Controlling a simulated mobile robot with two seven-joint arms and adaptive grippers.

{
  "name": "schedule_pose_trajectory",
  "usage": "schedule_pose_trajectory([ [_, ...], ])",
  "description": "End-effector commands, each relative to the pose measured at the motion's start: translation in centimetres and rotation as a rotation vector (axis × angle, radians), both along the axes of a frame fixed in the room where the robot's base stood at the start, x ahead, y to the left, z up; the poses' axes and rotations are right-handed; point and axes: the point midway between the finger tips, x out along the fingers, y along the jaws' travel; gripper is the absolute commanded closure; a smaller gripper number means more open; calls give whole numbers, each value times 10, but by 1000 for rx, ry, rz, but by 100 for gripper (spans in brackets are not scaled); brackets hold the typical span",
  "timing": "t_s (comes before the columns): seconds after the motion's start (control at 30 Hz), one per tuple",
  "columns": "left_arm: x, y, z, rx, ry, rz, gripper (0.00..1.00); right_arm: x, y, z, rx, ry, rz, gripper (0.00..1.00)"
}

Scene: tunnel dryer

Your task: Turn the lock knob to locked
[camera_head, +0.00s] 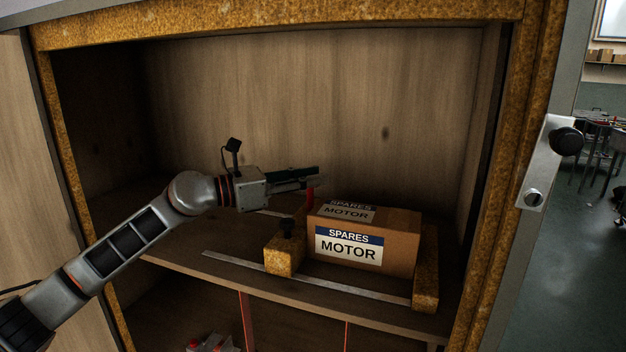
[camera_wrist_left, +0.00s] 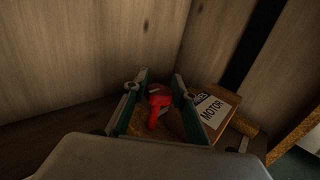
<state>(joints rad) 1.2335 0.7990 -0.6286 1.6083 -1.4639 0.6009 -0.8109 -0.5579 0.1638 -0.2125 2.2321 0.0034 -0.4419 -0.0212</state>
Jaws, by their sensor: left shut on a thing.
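A red knob (camera_head: 310,197) with a short lever shows just below my left gripper's fingertips, at the back left of the motor box. In the left wrist view the red knob (camera_wrist_left: 158,100) is between the two green-edged fingers. My left gripper (camera_head: 316,179) reaches in from the left over the shelf and is shut on the red knob. The knob's lever points toward the wrist camera. I cannot read any locked mark. My right gripper is not in view.
A cardboard box labelled SPARES MOTOR (camera_head: 390,240) sits on the shelf between a cork-like block (camera_head: 283,260) with a black knob and another block (camera_head: 427,270). A metal rail (camera_head: 340,287) runs along the front. A metal plate (camera_head: 535,190) is on the right frame.

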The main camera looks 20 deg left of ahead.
Motion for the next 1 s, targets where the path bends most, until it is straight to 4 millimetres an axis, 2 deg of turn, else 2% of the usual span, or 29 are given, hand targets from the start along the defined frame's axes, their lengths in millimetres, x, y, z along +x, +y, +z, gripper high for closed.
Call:
schedule_pose_trajectory([
  [0.03, 0, 0, -15, 8, 24, -3, 95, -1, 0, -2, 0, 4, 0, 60],
  [0.1, 0, -1, -17, 8, 26, -4, 95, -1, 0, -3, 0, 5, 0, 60],
  [0.13, 0, -1, -17, 8, 27, -4, 68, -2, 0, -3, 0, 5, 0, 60],
  [0.2, 0, -1, -18, 8, 27, -5, 56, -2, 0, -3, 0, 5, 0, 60],
  [0.63, -4, 4, -10, 4, 16, -2, 56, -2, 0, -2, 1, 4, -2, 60],
  [0.77, -17, 19, -11, 7, 16, -1, 56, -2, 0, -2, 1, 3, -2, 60],
  [1.0, -51, 56, -12, 8, 19, 0, 56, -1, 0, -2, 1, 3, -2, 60],
])
